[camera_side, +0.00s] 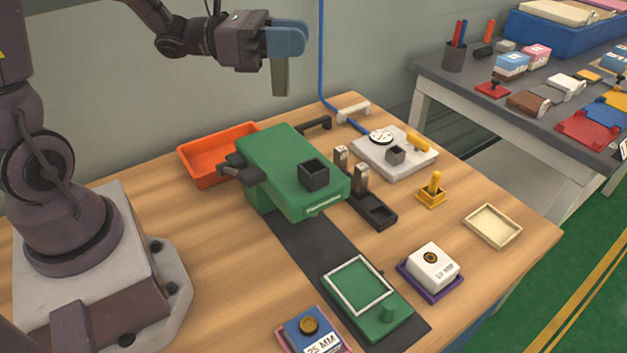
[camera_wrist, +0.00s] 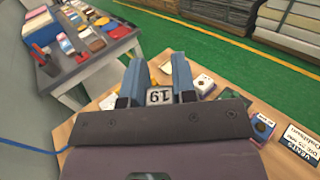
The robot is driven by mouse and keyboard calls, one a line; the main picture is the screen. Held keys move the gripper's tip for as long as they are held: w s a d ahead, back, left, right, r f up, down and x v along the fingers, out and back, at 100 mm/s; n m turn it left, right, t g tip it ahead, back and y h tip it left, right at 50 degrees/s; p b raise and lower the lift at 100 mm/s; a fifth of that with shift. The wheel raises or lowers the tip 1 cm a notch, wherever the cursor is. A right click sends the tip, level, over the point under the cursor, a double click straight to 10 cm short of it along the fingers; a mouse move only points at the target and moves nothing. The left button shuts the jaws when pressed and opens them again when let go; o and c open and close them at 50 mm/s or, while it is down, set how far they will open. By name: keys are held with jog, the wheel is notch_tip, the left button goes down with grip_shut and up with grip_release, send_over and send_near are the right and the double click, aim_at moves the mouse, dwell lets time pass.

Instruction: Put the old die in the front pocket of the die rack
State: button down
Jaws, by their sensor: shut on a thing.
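My gripper (camera_side: 288,38) is high above the back of the bench, its blue fingers level and pointing right. It is shut on an olive-grey die (camera_side: 280,78) that hangs upright below the fingers, clear of everything. In the wrist view the die (camera_wrist: 160,96) sits between the fingers (camera_wrist: 157,72) and its label reads 19. A dark die rack (camera_side: 389,221) stands right of the green press. Its front pocket looks empty, and two upright metal-topped pieces (camera_side: 361,179) stand behind it.
The green press (camera_side: 280,165) and orange tray (camera_side: 196,167) lie below my gripper. A white block (camera_side: 433,264) sits on a purple tray, and a blue block marked 25 MM (camera_side: 305,333) is at the front. A dial gauge plate (camera_side: 412,163) and yellow-handled piece (camera_side: 433,190) stand right of the rack.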

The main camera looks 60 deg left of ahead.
jog(key=s+d+m+g+h, duration=0.2)
jog(key=s+m+g+h, duration=0.1)
jog(key=s+m+g, duration=0.2)
jog(key=s+d+m+g+h, duration=0.3)
jog(key=s+m+g, duration=0.2)
jog(key=s+g, duration=0.3)
jog(key=shift+s+g, duration=0.4)
jog(key=shift+s, duration=0.15)
jog(key=w+d+f, duration=0.1)
jog(key=w+f, duration=0.2)
jog(key=w, duration=0.1)
jog(key=w+f, duration=0.2)
jog(key=w, duration=0.2)
jog(key=w+d+f, duration=0.1)
jog(key=w+f, duration=0.2)
jog(key=w, duration=0.1)
jog(key=shift+w+d+f, duration=0.25)
jog(key=shift+d+f, duration=0.05)
jog(key=shift+d, duration=0.05)
jog(key=f, duration=0.1)
jog(key=w+f, duration=0.1)
jog(key=f, duration=0.1)
jog(key=shift+w+d+f, duration=0.1)
jog(key=shift+w+f, duration=0.05)
jog(key=shift+f, duration=0.4)
jog(key=shift+f, duration=0.2)
